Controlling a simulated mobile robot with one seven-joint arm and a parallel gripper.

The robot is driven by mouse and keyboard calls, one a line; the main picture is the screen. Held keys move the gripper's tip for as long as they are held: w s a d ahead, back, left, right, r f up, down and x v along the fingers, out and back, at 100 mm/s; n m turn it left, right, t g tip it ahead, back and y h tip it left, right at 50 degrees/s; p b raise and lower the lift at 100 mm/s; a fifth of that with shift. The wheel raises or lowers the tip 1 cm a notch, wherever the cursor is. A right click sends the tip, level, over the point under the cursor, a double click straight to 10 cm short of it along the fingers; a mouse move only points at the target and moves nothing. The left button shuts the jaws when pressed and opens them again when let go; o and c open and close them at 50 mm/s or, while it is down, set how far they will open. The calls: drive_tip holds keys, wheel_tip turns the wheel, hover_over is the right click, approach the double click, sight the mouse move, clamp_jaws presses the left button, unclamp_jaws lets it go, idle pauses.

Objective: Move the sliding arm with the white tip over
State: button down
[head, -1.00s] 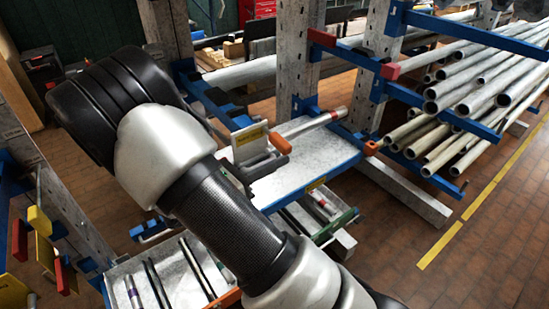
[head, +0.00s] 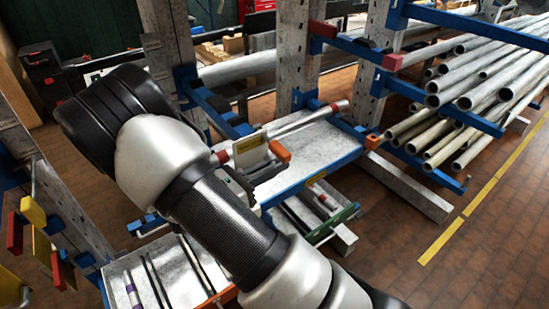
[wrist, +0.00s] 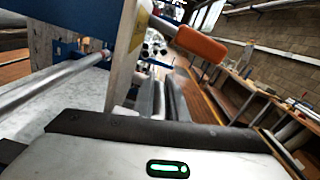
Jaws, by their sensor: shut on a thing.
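My gripper (wrist: 163,92) has its two dark fingers close together in the wrist view, shut; what sits between them is mostly hidden. In the head view my own arm covers most of the gripper. A cream plate (head: 251,150) and an orange tip (head: 280,151) stand beside my gripper, just past my wrist. In the wrist view the plate (wrist: 124,62) rises left of the fingers, and the orange tip (wrist: 200,45) is above right. They seem to belong to the sliding arm that I hold. I cannot make out a white tip clearly in either view.
A tube with red bands (head: 310,117) lies behind the plate over a pale tray (head: 315,150) with a blue edge. Grey uprights (head: 292,60) and blue arms bearing pipes (head: 470,95) stand behind and to the right. The brick floor (head: 500,240) at right is clear.

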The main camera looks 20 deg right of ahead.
wheel_tip(320, 180, down, 5)
drive_tip(key=shift+s+r+b, duration=0.1)
drive_tip(key=shift+b, duration=0.6)
drive_tip(key=c, duration=2)
unclamp_jaws()
drive_tip(key=shift+c, duration=0.2)
drive_tip(key=b+v, duration=0.1)
drive_tip(key=v, duration=1.6)
drive_tip(key=shift+a, duration=0.2)
